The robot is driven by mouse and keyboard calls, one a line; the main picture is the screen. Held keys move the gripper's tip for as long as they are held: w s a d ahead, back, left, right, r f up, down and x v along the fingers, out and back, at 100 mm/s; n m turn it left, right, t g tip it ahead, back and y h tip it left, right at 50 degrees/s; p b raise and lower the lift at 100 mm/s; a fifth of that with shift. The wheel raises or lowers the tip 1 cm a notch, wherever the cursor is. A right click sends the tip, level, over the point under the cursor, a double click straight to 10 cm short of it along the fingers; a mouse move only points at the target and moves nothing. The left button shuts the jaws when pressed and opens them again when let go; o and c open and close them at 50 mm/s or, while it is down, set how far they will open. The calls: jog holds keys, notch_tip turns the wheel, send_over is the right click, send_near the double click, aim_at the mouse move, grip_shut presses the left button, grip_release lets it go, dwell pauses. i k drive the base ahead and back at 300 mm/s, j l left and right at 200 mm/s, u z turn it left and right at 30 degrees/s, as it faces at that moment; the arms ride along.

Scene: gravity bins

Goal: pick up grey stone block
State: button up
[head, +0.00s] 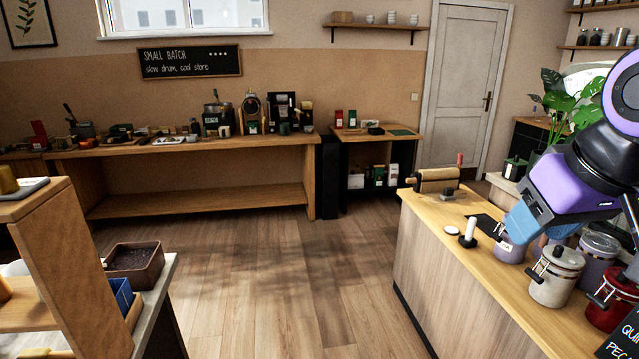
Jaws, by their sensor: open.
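I cannot make out a grey stone block for certain. A flat grey slab (24,188) lies on top of the wooden shelf unit at the left edge, with a yellowish block on it; I cannot tell whether it is stone. My gripper (522,224) is at the lower end of my purple arm on the right, over the wooden counter and in front of the lidded jars. It is open, its fingers are hard to make out, and nothing shows held in it. It is far from the slab.
The right counter (443,226) carries a white jar (555,277), a red jar (607,303) and a roller stand (437,180). A brown bin (134,266) of dark contents stands at left. A long bench (190,147) lines the back wall. The middle floor is clear.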

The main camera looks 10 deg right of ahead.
aim_at(449, 194)
jog(key=i, duration=1.75)
jog(key=i+j+z, duration=0.15)
jog(key=i+z, duration=0.3)
jog(key=i, duration=0.15)
jog(key=i+j+z, duration=0.45)
jog(key=i, duration=0.15)
jog(key=i+j+z, duration=0.9)
jog(key=j, duration=0.3)
jog(key=i, duration=0.05)
